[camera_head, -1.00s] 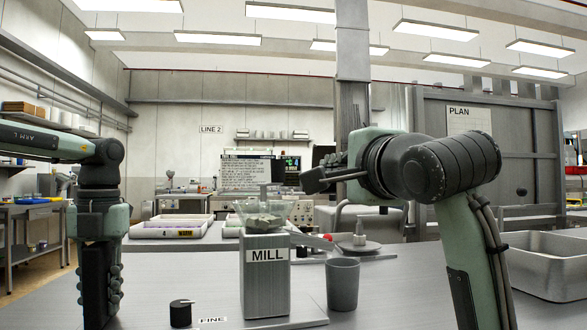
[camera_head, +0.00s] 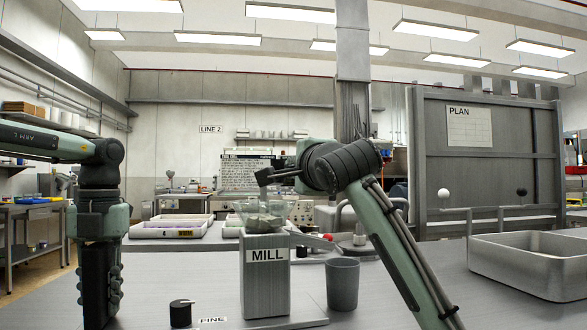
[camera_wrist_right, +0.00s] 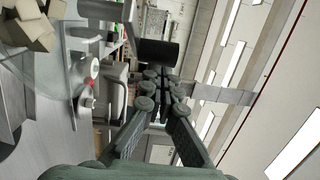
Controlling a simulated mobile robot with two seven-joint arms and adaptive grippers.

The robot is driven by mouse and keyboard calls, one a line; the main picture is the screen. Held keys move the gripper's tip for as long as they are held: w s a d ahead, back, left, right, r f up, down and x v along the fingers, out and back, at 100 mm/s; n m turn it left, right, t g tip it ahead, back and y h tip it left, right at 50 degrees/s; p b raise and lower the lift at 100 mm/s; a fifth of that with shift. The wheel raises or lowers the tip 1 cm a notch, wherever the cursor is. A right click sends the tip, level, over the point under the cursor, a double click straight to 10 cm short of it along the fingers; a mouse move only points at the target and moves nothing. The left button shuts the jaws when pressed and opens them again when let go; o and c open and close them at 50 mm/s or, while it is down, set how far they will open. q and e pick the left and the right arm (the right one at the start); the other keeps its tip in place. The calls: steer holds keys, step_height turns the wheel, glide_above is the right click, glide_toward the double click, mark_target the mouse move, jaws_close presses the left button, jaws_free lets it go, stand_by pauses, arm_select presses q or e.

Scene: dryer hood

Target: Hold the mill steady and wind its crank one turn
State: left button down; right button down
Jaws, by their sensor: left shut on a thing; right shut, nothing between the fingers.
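The grey mill (camera_head: 266,280) stands upright on the table, labelled MILL, with a clear hopper (camera_head: 280,213) of grey-beige chunks on top. The chunks (camera_wrist_right: 30,25) also show at top left in the right wrist view. My right gripper (camera_head: 270,177) is shut and empty, above the hopper. In the right wrist view its closed fingertips (camera_wrist_right: 160,74) are close to a black cylinder (camera_wrist_right: 158,52), apparently the crank knob; contact is unclear. The crank arm is mostly hidden. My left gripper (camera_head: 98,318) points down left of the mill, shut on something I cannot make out.
A grey cup (camera_head: 342,285) stands right of the mill, and a black knob (camera_head: 180,313) by the FINE label left of it. Trays (camera_head: 170,228) lie behind. A metal basin (camera_head: 530,265) is at right. The table between cup and basin is crossed by my right arm.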

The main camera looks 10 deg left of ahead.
steer(key=shift+f, duration=0.15)
steer(key=shift+w+a+f+n+g+y, duration=0.15)
steer(key=shift+n+g+y, duration=0.15)
steer(key=shift+n+y, duration=0.15)
steer(key=shift+w+a+r+n+g+y, duration=0.1)
steer(key=shift+n+g+y, duration=0.25)
steer(key=shift+y, duration=0.2)
steer(key=shift+g+y, duration=0.25)
steer(key=shift+y, duration=0.15)
steer(key=shift+w+a+n+g+y, duration=0.1)
steer(key=shift+a+n+g+y, duration=0.15)
steer(key=shift+n+y, duration=0.35)
